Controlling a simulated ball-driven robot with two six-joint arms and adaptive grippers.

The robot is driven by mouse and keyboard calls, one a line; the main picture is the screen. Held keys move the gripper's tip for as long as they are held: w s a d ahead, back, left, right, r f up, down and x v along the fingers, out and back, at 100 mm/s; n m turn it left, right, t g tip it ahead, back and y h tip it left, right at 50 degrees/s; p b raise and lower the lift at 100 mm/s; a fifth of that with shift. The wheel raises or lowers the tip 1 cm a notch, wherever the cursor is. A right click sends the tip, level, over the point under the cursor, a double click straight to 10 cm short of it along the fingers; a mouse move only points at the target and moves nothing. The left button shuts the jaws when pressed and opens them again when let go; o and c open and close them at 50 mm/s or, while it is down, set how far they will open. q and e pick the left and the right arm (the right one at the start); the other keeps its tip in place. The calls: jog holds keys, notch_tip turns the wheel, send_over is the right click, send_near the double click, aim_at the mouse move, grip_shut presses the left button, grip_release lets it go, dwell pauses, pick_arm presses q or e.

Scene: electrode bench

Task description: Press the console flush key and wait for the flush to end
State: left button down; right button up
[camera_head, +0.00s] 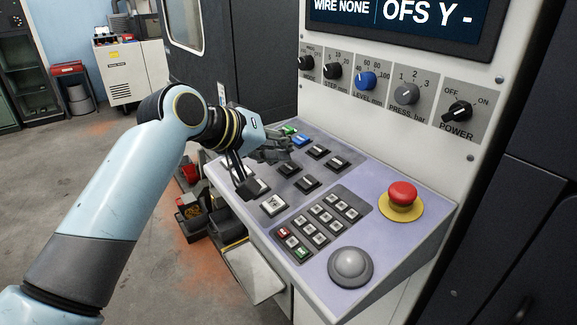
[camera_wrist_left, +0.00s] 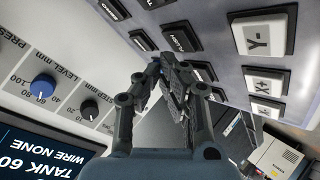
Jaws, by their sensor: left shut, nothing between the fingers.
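My left gripper (camera_head: 283,150) is shut and empty, low over the upper left part of the sloped console panel (camera_head: 395,245). In the left wrist view the closed fingertips (camera_wrist_left: 164,64) point at the panel, close to a black key that appears to read FLUSH (camera_wrist_left: 182,37). I cannot tell whether the tips touch a key. In the head view several black keys, such as one at the front of the group (camera_head: 307,184), show beside the gripper, but their labels are too small to read. My right gripper is not in view.
A red emergency button (camera_head: 402,195), a grey ball (camera_head: 350,267) and a keypad (camera_head: 318,222) sit on the panel. Dial knobs, one of them blue (camera_head: 366,81), line the upright face under the display (camera_head: 410,18), which shows WIRE NONE. Open floor (camera_head: 60,165) lies left.

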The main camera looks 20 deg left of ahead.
pick_arm(q)
jog(key=shift+w+f, duration=0.1)
jog(key=shift+f, duration=0.3)
jog(key=shift+d+f, duration=0.1)
jog(key=shift+f, duration=0.3)
dwell(0.9)
jog(key=shift+r+p, duration=0.8)
jog(key=shift+p, duration=0.35)
jog(key=r+p, duration=0.1)
jog(key=p, duration=0.1)
jog(key=r+p, duration=0.1)
jog(key=r, duration=0.1)
jog(key=s+r+p, duration=0.1)
jog(key=r+p, duration=0.1)
jog(key=shift+a+p, duration=0.35)
jog(key=shift+a, duration=0.05)
